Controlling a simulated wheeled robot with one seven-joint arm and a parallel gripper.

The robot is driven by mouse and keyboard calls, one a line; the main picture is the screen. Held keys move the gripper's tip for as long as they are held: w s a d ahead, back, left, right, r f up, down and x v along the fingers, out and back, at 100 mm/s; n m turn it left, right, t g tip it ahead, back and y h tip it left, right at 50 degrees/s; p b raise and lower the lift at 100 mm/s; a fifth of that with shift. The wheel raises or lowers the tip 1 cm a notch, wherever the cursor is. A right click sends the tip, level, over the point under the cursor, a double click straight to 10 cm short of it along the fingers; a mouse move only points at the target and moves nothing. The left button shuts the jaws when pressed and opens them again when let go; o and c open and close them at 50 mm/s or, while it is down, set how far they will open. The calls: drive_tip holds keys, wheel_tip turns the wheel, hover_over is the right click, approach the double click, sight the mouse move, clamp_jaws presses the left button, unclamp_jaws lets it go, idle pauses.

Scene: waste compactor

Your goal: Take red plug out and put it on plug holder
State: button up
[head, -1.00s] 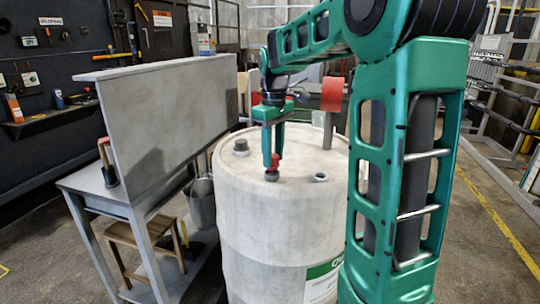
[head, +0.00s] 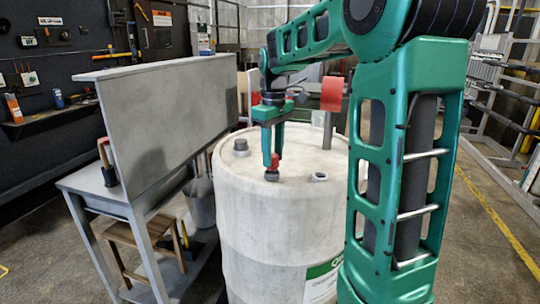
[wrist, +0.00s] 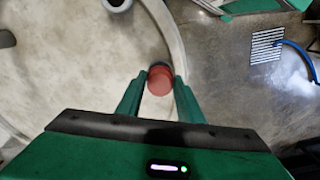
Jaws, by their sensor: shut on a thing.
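The red plug (wrist: 160,82) is between the two fingertips of my gripper (wrist: 158,92) in the wrist view, with a dark ring (wrist: 160,66) showing just behind it. In the head view my gripper (head: 272,160) points down at the top of the pale drum (head: 280,215), near its front edge. It is shut on the red plug, which shows only partly there. A grey collar (head: 272,176) lies just under the plug; I cannot tell whether they touch. I cannot tell which thing is the plug holder.
A dark cap (head: 240,147) and a grey open ring (head: 320,177) stand on the drum top. Behind them is an upright post with a red top (head: 332,94). A grey bench with a tall panel (head: 170,120) stands close on the left.

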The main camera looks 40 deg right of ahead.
drive_tip(key=shift+f, duration=1.2)
idle(0.3)
drive_tip(key=o, duration=1.2)
drive_tip(key=shift+r, duration=0.15)
drive_tip(key=shift+c, duration=0.2)
drive_tip(key=shift+r, duration=3.4)
